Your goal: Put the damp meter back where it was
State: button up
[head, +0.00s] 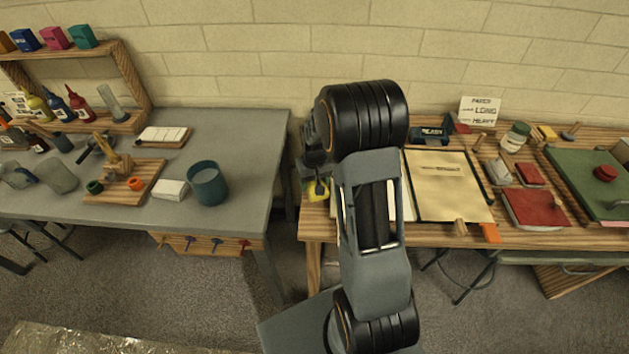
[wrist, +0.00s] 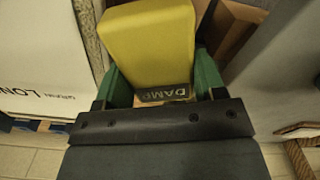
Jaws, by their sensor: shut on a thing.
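The damp meter (wrist: 150,45) is a yellow block with a dark label reading "DAMP". In the wrist view it sits between the green fingers of my gripper (wrist: 162,82), which is shut on it. In the head view the yellow meter (head: 318,190) shows at the left end of the wooden bench (head: 318,228), with my gripper (head: 316,182) at it. My arm hides part of that area. I cannot tell whether the meter touches the bench top.
In the wrist view a white sheet with upside-down "LONG" lettering (wrist: 40,60) lies left of the meter, and brown wood (wrist: 232,28) is just right of it. A grey table (head: 245,150) stands left across a gap. A tan board (head: 440,180) lies right of my arm.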

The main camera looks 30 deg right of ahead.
jog(key=shift+f, duration=0.3)
jog(key=shift+f, duration=0.1)
jog(key=shift+f+b, duration=0.55)
jog(key=shift+b, duration=0.05)
jog(key=o, duration=0.8)
jog(key=shift+o, duration=0.2)
jog(key=shift+r, duration=0.15)
